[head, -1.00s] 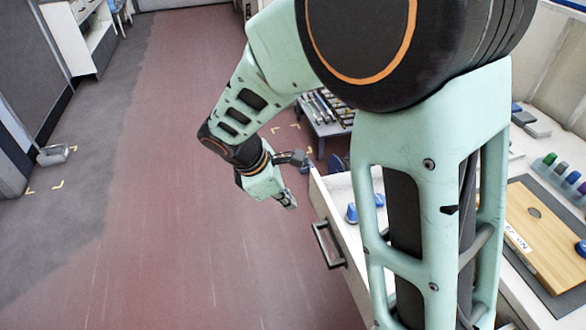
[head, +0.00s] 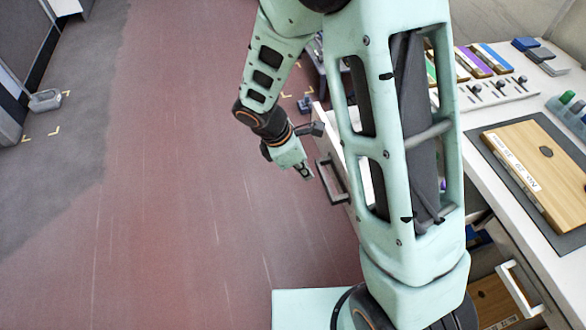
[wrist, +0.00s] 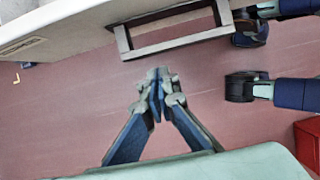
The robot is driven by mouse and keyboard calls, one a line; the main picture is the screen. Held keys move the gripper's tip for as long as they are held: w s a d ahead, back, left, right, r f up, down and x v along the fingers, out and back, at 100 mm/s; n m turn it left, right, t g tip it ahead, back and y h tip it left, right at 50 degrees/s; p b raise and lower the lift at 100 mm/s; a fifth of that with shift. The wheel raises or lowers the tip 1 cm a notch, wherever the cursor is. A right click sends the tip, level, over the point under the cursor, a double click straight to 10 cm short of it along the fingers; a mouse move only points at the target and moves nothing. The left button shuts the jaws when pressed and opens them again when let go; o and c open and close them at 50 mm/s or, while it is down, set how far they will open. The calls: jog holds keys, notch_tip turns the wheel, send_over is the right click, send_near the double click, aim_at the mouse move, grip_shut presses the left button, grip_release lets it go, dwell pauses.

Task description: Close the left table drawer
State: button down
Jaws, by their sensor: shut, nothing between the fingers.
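The left table drawer (head: 320,118) stands pulled out from the white table, its pale front facing the red floor. Its dark bar handle (head: 330,184) sticks out from the front. My arm hides most of the drawer's inside. My gripper (head: 309,176) is shut and empty, just left of the handle in the head view. In the wrist view, the pale drawer front (wrist: 70,28) and the handle (wrist: 178,46) run across the top. My shut fingertips (wrist: 160,76) are below the handle there, apart from it in the picture.
A wooden board (head: 535,165) lies on a dark mat on the table (head: 485,190). Another handle, white (head: 518,290), shows at the lower right by an opening. Red floor (head: 190,200) left of my arm is clear. The wrist view shows a red box (wrist: 308,143).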

jog(key=shift+w+d, duration=0.2)
jog(key=shift+d, duration=0.45)
jog(key=w+d+p, duration=0.2)
jog(key=d, duration=0.7)
jog(key=w+d+p, duration=0.2)
jog(key=w+d, duration=0.1)
jog(key=d, duration=0.7)
jog(key=w+d+p, duration=0.2)
jog(key=d, duration=0.7)
jog(key=shift+w+d, duration=0.25)
jog(key=shift+d+r, duration=0.1)
jog(key=shift+r, duration=0.05)
